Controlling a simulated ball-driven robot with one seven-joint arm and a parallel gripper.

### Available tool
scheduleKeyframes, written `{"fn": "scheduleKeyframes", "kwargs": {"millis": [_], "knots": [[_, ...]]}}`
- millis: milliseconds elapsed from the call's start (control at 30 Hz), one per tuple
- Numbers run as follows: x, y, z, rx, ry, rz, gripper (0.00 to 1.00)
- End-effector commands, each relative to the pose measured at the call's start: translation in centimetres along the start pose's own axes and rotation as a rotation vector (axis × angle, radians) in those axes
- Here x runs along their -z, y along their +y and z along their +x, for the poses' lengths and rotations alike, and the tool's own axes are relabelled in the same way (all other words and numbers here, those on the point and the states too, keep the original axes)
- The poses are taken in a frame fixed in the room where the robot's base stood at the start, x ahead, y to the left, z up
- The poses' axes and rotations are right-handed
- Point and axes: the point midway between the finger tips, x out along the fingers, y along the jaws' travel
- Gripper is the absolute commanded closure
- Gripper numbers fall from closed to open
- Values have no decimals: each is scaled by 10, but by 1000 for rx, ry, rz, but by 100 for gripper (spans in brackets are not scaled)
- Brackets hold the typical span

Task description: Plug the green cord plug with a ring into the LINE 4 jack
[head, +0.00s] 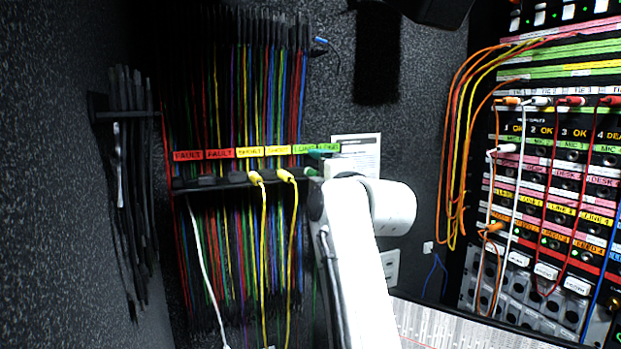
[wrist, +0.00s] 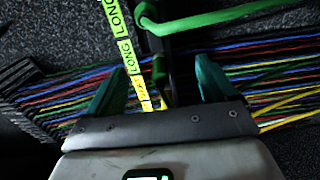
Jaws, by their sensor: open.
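My gripper (head: 318,163) is at the right end of the cord rack, beside the LONG labels in the head view. In the wrist view its two teal fingers (wrist: 158,78) stand apart. A green plug (wrist: 160,70) hangs at the rack between the fingers, with a gap on each side. A thick green cord (wrist: 215,17) runs above it to the right. I cannot make out a ring on the plug. The jack panel is at the right of the head view. Its yellow LINE row includes a label at the fourth column (head: 597,218), small and hard to read.
The cord rack (head: 235,183) carries many thin cords under FAULT, SHORT and LONG labels. Two yellow plugs (head: 286,176) hang left of my gripper. Orange, white and red cords (head: 456,130) hang across the jack panel. A grey fader desk (head: 450,325) lies below.

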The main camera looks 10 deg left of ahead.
Motion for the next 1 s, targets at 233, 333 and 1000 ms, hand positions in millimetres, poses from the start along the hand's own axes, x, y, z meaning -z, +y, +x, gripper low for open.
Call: {"fn": "scheduleKeyframes", "kwargs": {"millis": [233, 333, 1000], "knots": [[-1, -3, -40, -3, -2, -2, 15], [-1, -3, -54, -2, -2, -1, 15], [0, 0, -80, 0, 0, 0, 15]]}}
